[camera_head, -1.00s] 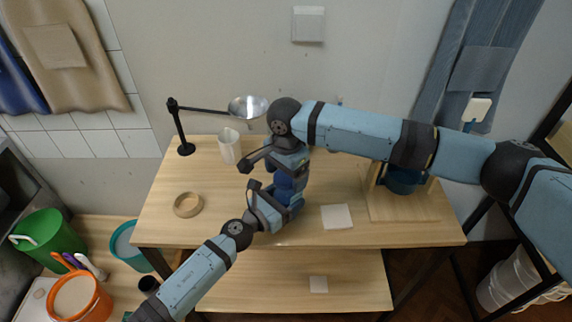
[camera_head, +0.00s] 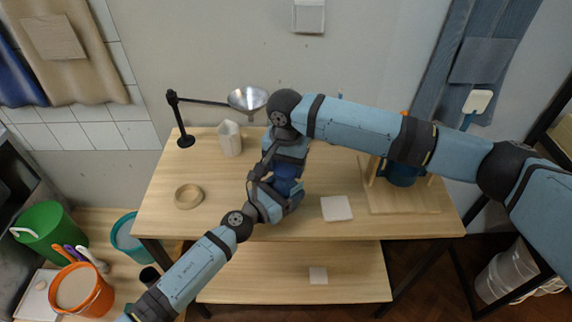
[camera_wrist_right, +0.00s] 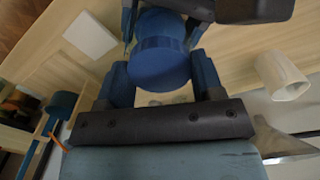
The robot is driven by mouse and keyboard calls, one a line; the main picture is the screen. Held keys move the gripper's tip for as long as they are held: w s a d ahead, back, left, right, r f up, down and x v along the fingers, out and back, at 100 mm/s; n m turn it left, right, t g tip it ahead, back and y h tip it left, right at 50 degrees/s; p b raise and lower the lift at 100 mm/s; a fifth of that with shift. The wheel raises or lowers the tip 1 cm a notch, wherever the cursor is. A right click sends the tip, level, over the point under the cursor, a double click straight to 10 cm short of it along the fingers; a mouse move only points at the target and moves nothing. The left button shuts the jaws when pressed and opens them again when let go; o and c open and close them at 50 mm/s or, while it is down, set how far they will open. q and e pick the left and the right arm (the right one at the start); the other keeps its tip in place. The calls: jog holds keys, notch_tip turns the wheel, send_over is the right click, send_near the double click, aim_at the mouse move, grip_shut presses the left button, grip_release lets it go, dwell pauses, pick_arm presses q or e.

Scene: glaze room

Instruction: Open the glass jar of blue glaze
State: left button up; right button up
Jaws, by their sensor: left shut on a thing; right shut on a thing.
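The glaze jar (camera_head: 287,171) shows as a dark blue patch between my two grippers above the table; most of it is hidden in the head view. In the right wrist view its round blue lid (camera_wrist_right: 160,66) faces the camera. My right gripper (camera_wrist_right: 164,78) has one finger on each side of the lid and is shut on it. My left gripper (camera_head: 273,190) comes in from the lower left and is shut on the jar's body, its contact partly hidden. I cannot see a gap between lid and body.
On the table (camera_head: 230,225) stand a white cup (camera_head: 230,139), a tan ring (camera_head: 188,196), a lamp-like stand with a metal funnel (camera_head: 248,98), and a white tile (camera_head: 336,208). A wooden stand (camera_head: 405,199) is at right. The table's front left is clear.

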jog(key=n, duration=0.8)
jog(key=shift+n, duration=0.3)
jog(key=n, duration=0.6)
pick_arm(q)
jog(key=shift+f, duration=0.1)
pick_arm(e)
jog(key=n, duration=0.6)
jog(key=shift+n, duration=0.3)
jog(key=n, duration=1.2)
jog(key=shift+r+n, duration=0.1)
jog(key=shift+n, duration=0.2)
jog(key=n, duration=0.8)
jog(key=shift+n, duration=0.3)
jog(key=n, duration=0.6)
jog(key=shift+r, duration=0.3)
jog(key=shift+r, duration=0.85)
